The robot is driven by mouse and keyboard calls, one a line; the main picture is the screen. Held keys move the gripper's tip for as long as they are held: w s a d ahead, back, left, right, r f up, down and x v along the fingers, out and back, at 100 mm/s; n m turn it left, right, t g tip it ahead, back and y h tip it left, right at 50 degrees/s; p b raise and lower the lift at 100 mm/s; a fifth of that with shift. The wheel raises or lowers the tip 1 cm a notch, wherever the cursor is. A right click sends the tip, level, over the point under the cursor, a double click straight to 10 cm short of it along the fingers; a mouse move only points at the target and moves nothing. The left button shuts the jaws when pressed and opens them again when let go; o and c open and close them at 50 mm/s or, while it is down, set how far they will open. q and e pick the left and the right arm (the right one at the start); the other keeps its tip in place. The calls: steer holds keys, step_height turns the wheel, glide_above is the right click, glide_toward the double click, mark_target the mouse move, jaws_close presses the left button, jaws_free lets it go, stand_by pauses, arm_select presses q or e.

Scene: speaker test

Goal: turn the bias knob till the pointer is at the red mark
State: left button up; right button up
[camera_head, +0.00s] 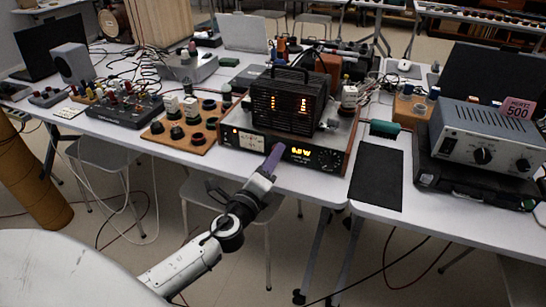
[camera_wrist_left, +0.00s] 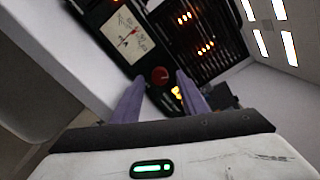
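The amplifier (camera_head: 338,160) stands at the table's front edge, with a lit orange display on its front panel. A pale meter (camera_head: 250,141) sits on the panel's left part; it also shows in the left wrist view (camera_wrist_left: 128,35) with dark and reddish marks, but its needle and red mark are too small to read. A round red knob (camera_wrist_left: 160,75), perhaps the bias knob, lies beyond and between my left gripper's purple fingers in the left wrist view. In the head view my left gripper (camera_head: 275,150) is in front of the panel and hides that knob. Its fingers are apart; contact is unclear. My right gripper is out of view.
A black caged unit (camera_head: 290,100) with glowing orange parts sits on the amplifier. A wooden board with dark knobs (camera_head: 185,127) stands to its left. A black mat (camera_head: 377,176) and a grey instrument (camera_head: 485,137) are to its right. The floor before the table is open.

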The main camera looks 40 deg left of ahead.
arm_select(q)
steer(key=b+v, duration=0.1)
steer(key=v, duration=0.8)
steer(key=shift+s, duration=0.2)
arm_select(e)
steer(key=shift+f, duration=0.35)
arm_select(q)
steer(key=shift+d, duration=0.1)
steer(key=s+d+f+n+g+h+p, duration=0.4)
steer(key=s+d+f+n+g, duration=0.5)
steer(key=s+d+f+n, duration=0.8)
steer(key=f+n+h, duration=0.1)
steer(key=f+h, duration=0.1)
steer(key=shift+n+h, duration=0.3)
steer(key=shift+n, duration=0.1)
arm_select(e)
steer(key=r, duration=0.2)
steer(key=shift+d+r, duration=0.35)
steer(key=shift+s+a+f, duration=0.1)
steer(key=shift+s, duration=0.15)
